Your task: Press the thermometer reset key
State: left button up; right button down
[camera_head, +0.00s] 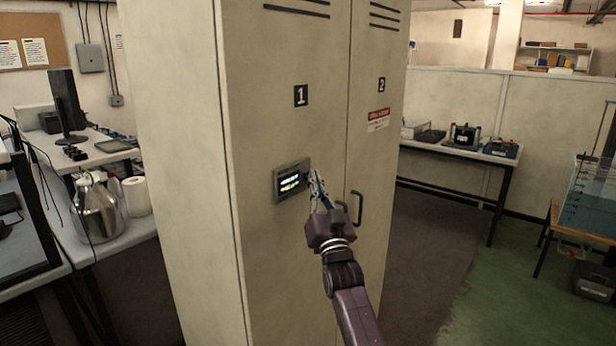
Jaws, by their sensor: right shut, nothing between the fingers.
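The thermometer (290,181) is a small grey box with a lit dark display, fixed to the door marked 1 of a tall cream metal cabinet (285,100). My right gripper (316,180) is shut and empty, with its fingertips at the right edge of the thermometer. The fingers cover that edge, so I cannot make out the reset key or tell whether they touch the box. My left gripper does not show.
Door handles (357,207) sit just right of my right gripper. A bench with a monitor (67,105) and a metal canister (97,208) stands at the left. A table (455,150) with equipment stands behind at the right.

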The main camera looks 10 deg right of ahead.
jog(key=shift+s+d+p, duration=0.4)
jog(key=shift+s+p, duration=0.05)
jog(key=shift+s, duration=0.15)
jog(key=s+d+p, duration=0.1)
jog(key=s, duration=0.1)
jog(key=s+d+p, duration=0.2)
dwell(0.3)
dwell(0.4)
